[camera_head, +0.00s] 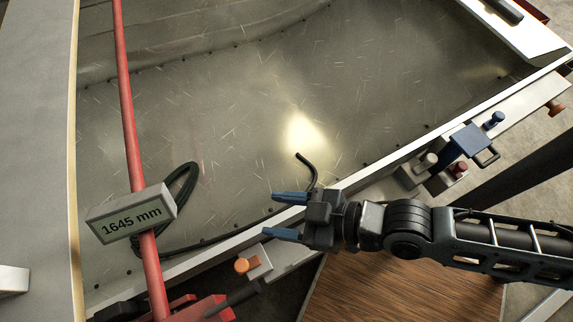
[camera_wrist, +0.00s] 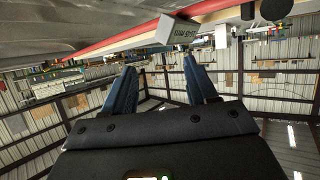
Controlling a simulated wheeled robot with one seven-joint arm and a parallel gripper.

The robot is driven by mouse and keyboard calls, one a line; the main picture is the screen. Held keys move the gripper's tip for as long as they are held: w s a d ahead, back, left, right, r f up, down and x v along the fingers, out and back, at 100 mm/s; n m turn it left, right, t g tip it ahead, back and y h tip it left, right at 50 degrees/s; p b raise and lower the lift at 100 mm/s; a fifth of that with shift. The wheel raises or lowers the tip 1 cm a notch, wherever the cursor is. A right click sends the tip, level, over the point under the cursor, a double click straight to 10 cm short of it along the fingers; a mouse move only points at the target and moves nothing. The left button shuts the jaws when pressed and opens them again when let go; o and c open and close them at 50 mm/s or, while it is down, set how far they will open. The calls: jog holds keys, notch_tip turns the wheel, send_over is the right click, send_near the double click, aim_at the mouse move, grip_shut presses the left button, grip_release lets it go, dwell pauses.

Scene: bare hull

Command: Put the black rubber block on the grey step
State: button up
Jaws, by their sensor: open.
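My gripper (camera_head: 270,215) is open, with its two blue fingers apart and nothing between them. It is over the light rim at the lower middle of the head view, pointing left. In the wrist view my gripper (camera_wrist: 160,78) also shows empty fingers. A dark block-shaped thing (camera_head: 505,11) lies on a pale ledge (camera_head: 528,38) at the top right of the head view, far from my gripper. I cannot tell whether these are the black rubber block and the grey step. Another black thing is partly cut off at the lower left (camera_head: 118,310).
A red bar (camera_head: 128,95) with a "1645 mm" sign (camera_head: 132,212) crosses the metal hull (camera_head: 235,130) at left. A coiled dark cable (camera_head: 185,190) lies beside it. A blue clamp (camera_head: 469,139) and an orange knob (camera_head: 242,265) sit along the rim. The hull's middle is clear.

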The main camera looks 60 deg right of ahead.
jog(key=s+d+r+m+t+h, duration=0.1)
jog(key=s+d+r, duration=0.3)
jog(key=s+r, duration=0.5)
notch_tip(320, 180, up, 4)
jog(key=shift+d+r+m+t+h, duration=0.1)
jog(key=shift+d+m+t+h, duration=0.15)
jog(key=shift+m+h, duration=0.6)
